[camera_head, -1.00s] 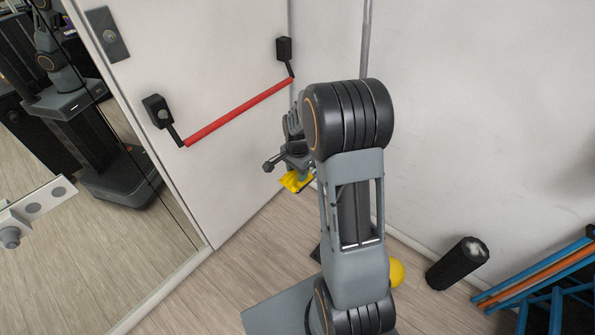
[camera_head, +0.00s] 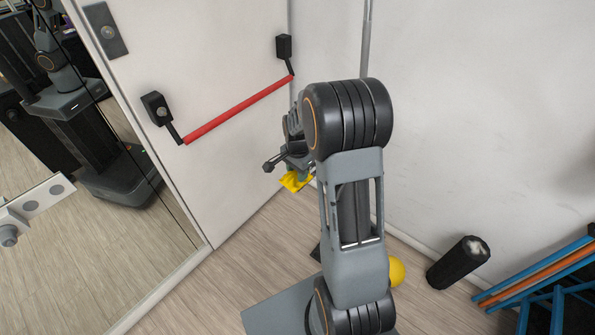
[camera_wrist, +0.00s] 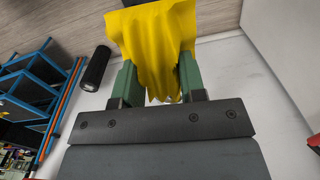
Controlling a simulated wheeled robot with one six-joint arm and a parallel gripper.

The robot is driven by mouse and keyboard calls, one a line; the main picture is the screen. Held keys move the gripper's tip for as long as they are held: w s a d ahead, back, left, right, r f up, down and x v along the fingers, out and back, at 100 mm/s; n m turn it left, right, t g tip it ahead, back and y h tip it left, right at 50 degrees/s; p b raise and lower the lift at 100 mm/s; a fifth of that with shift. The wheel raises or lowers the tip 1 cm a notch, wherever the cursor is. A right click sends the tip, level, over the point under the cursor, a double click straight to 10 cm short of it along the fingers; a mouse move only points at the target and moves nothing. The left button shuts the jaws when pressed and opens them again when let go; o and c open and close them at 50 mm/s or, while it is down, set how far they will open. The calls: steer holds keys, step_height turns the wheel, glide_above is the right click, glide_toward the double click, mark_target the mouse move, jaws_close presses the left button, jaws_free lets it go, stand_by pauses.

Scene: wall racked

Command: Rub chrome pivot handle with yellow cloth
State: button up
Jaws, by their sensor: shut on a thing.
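The yellow cloth (camera_wrist: 155,35) is pinched between the two green fingers of my gripper (camera_wrist: 157,78) in the wrist view. It spreads beyond the fingertips in folds. In the head view the cloth (camera_head: 295,181) shows below my gripper, in front of the white door's lower right side, mostly hidden by my arm. A pale metal fitting with round discs and a knob (camera_head: 9,236) is at the left edge. It may be the chrome pivot handle, but I cannot tell for certain. The cloth is far from it.
A red push bar (camera_head: 240,109) crosses the white door (camera_head: 215,45). A mirror (camera_head: 120,225) stands at left. A yellow ball (camera_head: 397,272), a black roller (camera_head: 458,263) and a blue rack (camera_head: 560,270) are at lower right.

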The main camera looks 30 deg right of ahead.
steer(key=shift+w+d+r, duration=0.15)
steer(key=shift+w+d, duration=0.15)
steer(key=shift+d, duration=0.45)
steer(key=shift+w+d+f, duration=0.1)
steer(key=shift+w+d, duration=0.2)
steer(key=shift+d, duration=0.45)
steer(key=shift+w+d+f, duration=0.1)
steer(key=shift+w+d, duration=0.15)
steer(key=shift+d, duration=0.45)
steer(key=shift+w+d+r, duration=0.1)
steer(key=shift+w+d, duration=0.05)
steer(key=shift+d, duration=0.25)
steer(key=shift+w+d+r, duration=0.15)
steer(key=shift+d+r, duration=0.05)
steer(key=shift+d, duration=0.15)
steer(key=shift+c, duration=1.2)
steer(key=shift+a, duration=0.15)
